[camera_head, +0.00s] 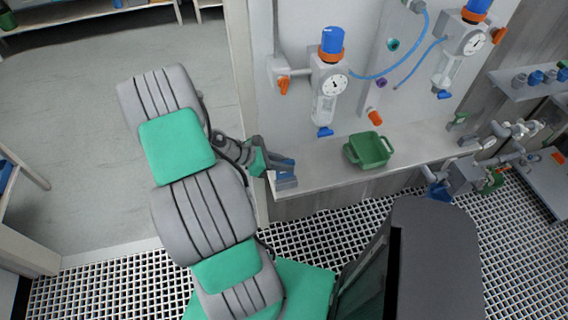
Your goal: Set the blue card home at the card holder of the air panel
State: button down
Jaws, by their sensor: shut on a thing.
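My gripper (272,166) is at the end of my grey and green arm, at the left end of the shelf below the air panel (367,105). It is shut on the blue card (283,163), which shows as a small blue strip at the fingers. A small grey block (286,182), which looks like the card holder, sits right below the card at the shelf's front left corner. The card looks very close to this block or touching it; I cannot tell whether it is in it. The fingers partly hide the card.
A green bin (368,150) stands on the shelf (325,165) right of my gripper. Above it are a blue-capped regulator with a gauge (331,85), an orange valve handle (284,86) and blue hoses.

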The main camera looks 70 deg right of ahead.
aim_at(282, 178)
jog(key=shift+f+b, duration=1.95)
jog(key=shift+f, duration=0.7)
jog(key=shift+a+f, duration=0.15)
jog(key=shift+f, duration=0.15)
jog(key=c, duration=1.3)
grip_release()
jog(key=shift+o, duration=0.2)
jog(key=shift+r, duration=0.1)
jog(key=shift+w+r, duration=0.25)
jog(key=shift+w, duration=0.1)
jog(key=v, duration=0.7)
